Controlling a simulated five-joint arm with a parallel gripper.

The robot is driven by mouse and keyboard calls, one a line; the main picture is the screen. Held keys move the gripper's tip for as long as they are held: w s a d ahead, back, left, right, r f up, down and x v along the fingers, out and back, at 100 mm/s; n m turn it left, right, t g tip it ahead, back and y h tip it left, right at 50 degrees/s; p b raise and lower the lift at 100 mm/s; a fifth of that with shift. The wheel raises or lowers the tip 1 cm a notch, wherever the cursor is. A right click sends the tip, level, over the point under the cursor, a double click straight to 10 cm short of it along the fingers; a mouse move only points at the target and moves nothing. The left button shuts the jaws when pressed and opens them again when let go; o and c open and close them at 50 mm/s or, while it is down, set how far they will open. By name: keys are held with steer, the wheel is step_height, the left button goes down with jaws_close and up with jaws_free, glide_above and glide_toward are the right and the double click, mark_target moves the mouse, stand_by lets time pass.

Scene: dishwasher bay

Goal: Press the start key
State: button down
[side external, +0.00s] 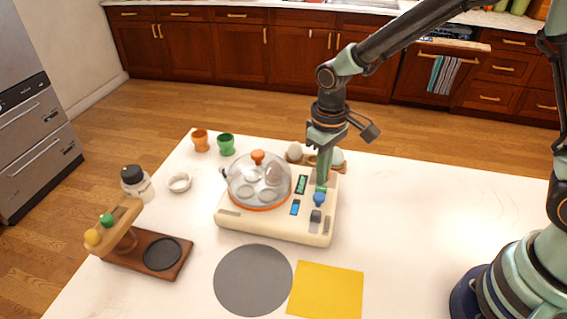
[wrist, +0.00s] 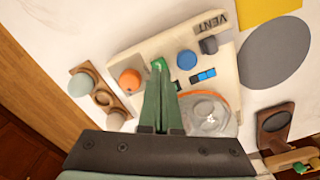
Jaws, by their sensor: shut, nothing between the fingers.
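The cream appliance (side external: 275,230) stands on the white table, with its control panel on the right; it also shows in the wrist view (wrist: 140,53). A small green key (wrist: 158,64) lies on the panel right at my fingertips, partly covered by them. No start label is readable. Beside it are an orange round control (wrist: 130,81), a blue knob (wrist: 187,60) and a grey lever (wrist: 208,45). My gripper (side external: 322,184) points down over the panel, its fingers (wrist: 165,70) shut and empty. I cannot tell whether the tips touch the key.
A clear dome (side external: 258,183) with an orange top knob stands close left of my gripper. An egg holder (wrist: 103,98) is behind the panel. A grey disc (side external: 252,279) and yellow mat (side external: 326,290) lie in front.

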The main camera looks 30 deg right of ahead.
mark_target(322, 188)
steer(key=shift+f, duration=0.95)
stand_by(0.6)
steer(key=shift+r, duration=1)
step_height(322, 188, up, 15)
stand_by(1.2)
steer(key=s+d+r+m+t, duration=0.2)
steer(key=s+d+t, duration=0.3)
steer(key=s+d, duration=0.5)
steer(key=shift+s+d+m+t, duration=0.15)
steer(key=shift+d+m+t, duration=0.15)
steer(key=shift+d+m, duration=0.3)
